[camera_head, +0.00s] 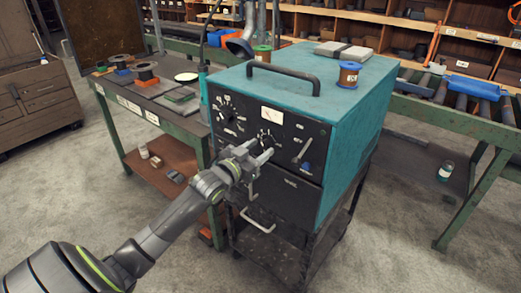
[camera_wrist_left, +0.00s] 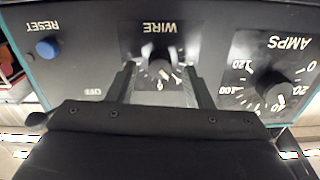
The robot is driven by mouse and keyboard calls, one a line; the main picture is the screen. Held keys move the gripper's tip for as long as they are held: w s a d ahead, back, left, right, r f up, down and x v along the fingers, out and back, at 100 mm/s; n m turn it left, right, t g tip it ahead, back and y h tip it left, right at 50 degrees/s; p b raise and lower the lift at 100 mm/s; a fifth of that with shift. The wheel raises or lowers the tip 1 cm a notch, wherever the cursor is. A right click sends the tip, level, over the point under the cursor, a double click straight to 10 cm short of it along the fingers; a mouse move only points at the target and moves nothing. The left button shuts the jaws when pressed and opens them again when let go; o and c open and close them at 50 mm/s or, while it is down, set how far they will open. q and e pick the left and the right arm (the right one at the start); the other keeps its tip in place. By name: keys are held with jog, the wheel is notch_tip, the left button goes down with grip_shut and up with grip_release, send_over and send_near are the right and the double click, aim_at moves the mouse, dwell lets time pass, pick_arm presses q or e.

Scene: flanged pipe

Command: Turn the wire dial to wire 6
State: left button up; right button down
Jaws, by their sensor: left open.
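The wire dial (camera_head: 267,139) is a dark knob with white numerals on the black front panel of a teal machine (camera_head: 345,125). In the left wrist view the picture is upside down, and the wire dial (camera_wrist_left: 161,68) sits under the WIRE label. My left gripper (camera_head: 262,149) is open in front of the panel. In the wrist view its two fingers stand on either side of the dial, with gaps showing; I cannot tell whether they touch it. The numerals are partly hidden and too small to tell the setting. My right gripper is not in view.
The AMPS dial (camera_wrist_left: 271,86) is beside the wire dial. A blue RESET button (camera_wrist_left: 47,48) is on the other side. A handle (camera_head: 285,74) and a copper spool (camera_head: 348,74) are on top of the machine. A workbench (camera_head: 135,103) stands at left.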

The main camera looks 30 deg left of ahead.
pick_arm(q)
jog(key=shift+w+d, duration=0.1)
jog(key=shift+w, duration=0.45)
jog(key=c, duration=1)
jog(key=shift+m, duration=0.3)
jog(key=m+b, duration=0.2)
jog(key=m, duration=0.1)
jog(key=shift+f, duration=0.1)
jog(key=shift+m+b, duration=0.95)
jog(key=shift+m, duration=1.15)
